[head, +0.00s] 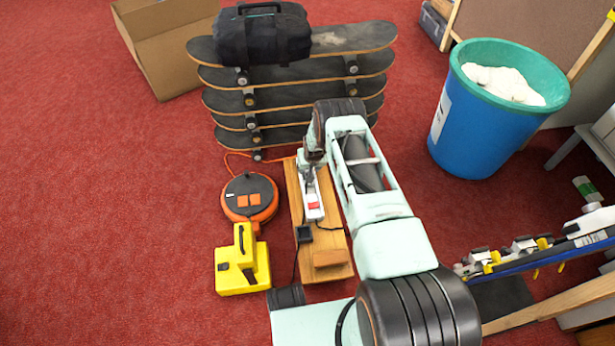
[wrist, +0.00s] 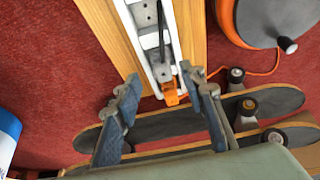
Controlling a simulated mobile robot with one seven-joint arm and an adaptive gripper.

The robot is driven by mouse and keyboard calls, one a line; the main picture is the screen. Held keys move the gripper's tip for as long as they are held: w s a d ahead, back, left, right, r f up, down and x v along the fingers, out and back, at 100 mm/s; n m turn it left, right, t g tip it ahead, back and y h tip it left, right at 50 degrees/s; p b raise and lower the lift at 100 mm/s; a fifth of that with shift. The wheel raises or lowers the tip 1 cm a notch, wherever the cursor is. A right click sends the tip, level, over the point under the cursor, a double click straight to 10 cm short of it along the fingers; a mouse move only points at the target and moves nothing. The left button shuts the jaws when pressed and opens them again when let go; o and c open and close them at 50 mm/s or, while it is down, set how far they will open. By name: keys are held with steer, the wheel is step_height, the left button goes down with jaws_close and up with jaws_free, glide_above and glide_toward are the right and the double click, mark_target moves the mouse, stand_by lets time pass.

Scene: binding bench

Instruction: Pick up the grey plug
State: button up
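A white power strip (head: 311,196) lies on a wooden board (head: 333,243); it also shows in the wrist view (wrist: 128,22). A small grey block with a dark cord (wrist: 160,54), which looks like the grey plug, sits on the strip in the wrist view. An orange plug (wrist: 171,92) is at the strip's far end. My gripper (wrist: 160,76) is open, with one finger on each side of the strip's end in the picture. Nothing is held between the fingers. In the head view my gripper (head: 309,178) is over the strip and hides its far part.
An orange cable reel (head: 250,199) and a yellow case (head: 243,268) stand left of the board. Stacked skateboards (head: 293,103) carrying a black bag (head: 263,38) stand behind. A blue bin (head: 478,128) is at right. Red carpet is clear at left.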

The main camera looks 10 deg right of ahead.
mark_target(308, 170)
steer(key=shift+w+b+x, duration=0.15)
steer(key=shift+b+x, duration=0.85)
steer(key=shift+x, duration=0.55)
steer(key=shift+w+b+x, duration=0.15)
steer(key=shift+b+x, duration=0.8)
steer(key=shift+x, duration=0.6)
steer(key=shift+r, duration=0.15)
jaws_close()
